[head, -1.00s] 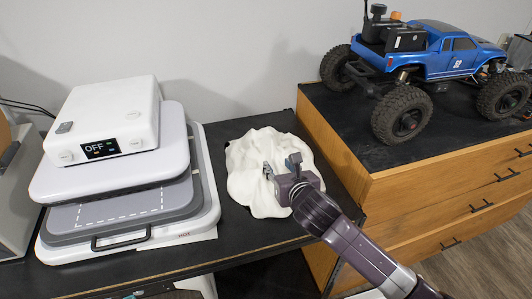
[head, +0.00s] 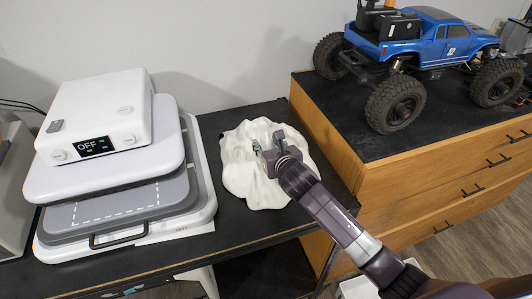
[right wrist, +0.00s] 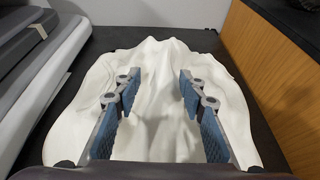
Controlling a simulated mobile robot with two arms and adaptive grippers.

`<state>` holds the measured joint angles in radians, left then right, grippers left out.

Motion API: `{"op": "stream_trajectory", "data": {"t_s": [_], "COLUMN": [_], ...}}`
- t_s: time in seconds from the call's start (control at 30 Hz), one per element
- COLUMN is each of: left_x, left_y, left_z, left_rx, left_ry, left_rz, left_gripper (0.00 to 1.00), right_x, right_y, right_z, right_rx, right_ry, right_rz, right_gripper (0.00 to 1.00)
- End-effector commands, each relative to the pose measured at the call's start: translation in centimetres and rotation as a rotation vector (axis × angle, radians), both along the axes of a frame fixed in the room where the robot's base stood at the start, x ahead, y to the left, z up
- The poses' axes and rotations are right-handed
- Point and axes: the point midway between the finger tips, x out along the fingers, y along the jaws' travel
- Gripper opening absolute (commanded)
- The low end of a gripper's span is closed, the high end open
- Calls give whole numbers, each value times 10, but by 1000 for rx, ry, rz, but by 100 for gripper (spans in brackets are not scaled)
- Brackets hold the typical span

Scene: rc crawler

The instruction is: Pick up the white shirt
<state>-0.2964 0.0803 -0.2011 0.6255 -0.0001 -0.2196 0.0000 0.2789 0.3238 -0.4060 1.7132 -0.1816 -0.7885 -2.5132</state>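The white shirt (head: 248,188) lies crumpled in a heap on the black table (head: 240,235), right of the heat press. It fills most of the right wrist view (right wrist: 155,60), with a raised fold between my fingers. My right gripper (head: 268,146) is over the shirt's upper right part. In the right wrist view its two blue-padded fingers (right wrist: 157,88) stand wide apart with shirt cloth below and between them. I cannot tell whether the fingertips touch the cloth. My left gripper is not in view.
A white heat press (head: 105,160) with an "OFF" display stands left of the shirt. A wooden drawer cabinet (head: 420,185) rises close on the right, higher than the table. A blue RC crawler (head: 425,50) stands on it.

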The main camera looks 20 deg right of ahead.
Motion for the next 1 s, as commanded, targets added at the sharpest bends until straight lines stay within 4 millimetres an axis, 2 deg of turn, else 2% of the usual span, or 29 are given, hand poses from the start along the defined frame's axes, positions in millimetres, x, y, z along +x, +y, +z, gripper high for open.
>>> {"op": "stream_trajectory", "data": {"t_s": [0.13,0.4,0.73,1.0], "left_x": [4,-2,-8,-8], "left_y": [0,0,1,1], "left_z": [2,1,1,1], "left_rx": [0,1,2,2], "left_ry": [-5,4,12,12], "left_rz": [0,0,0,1], "left_gripper": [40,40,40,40], "right_x": [9,10,10,10], "right_y": [0,0,0,0], "right_z": [-4,-4,-4,-4], "right_rx": [0,-1,-1,-1], "right_ry": [1,0,0,-2], "right_rz": [1,1,1,1], "right_gripper": [38,38,1,0]}}
